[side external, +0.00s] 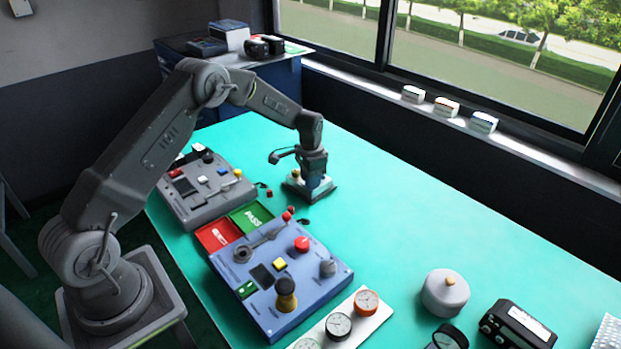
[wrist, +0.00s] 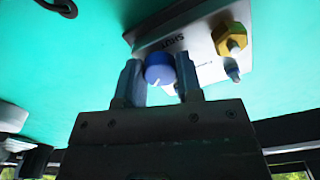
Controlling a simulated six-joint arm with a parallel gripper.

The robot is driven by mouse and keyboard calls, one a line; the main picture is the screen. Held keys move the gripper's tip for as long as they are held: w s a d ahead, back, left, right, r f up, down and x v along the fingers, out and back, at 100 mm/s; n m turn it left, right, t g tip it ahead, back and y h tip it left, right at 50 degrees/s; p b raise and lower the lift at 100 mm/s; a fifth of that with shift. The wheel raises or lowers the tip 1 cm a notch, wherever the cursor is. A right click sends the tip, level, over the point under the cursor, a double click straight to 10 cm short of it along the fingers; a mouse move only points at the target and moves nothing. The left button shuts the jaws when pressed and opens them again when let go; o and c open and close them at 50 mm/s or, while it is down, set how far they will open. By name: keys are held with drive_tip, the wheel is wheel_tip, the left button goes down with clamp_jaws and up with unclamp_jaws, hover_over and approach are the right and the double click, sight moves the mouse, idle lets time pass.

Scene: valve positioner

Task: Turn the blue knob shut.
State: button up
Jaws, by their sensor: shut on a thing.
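The blue knob (wrist: 160,67) sits on a pale plate (wrist: 205,70) in the wrist view, with a short white line on its lower side. The word SHUT is printed on the plate just above the knob in the picture. My gripper (wrist: 159,76) has one finger on each side of the knob and is shut on it. A yellow hex fitting (wrist: 230,40) stands on the plate to the right. In the side external view my gripper (side external: 314,186) is down over the small valve unit (side external: 328,187) and hides the knob.
A grey control box (side external: 200,195) and a blue control box (side external: 310,275) stand nearer my base, with red and green trays (side external: 250,217) between them. Gauges (side external: 338,326) and a round grey pot (side external: 445,293) lie at the front right. The teal table right of the unit is clear.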

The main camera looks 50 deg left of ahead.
drive_tip(key=m, duration=0.3)
drive_tip(key=shift+m, duration=2.1)
drive_tip(key=o, duration=0.9)
drive_tip(key=shift+r, duration=0.1)
wheel_tip(320, 180, up, 14)
drive_tip(key=shift+f, duration=0.15)
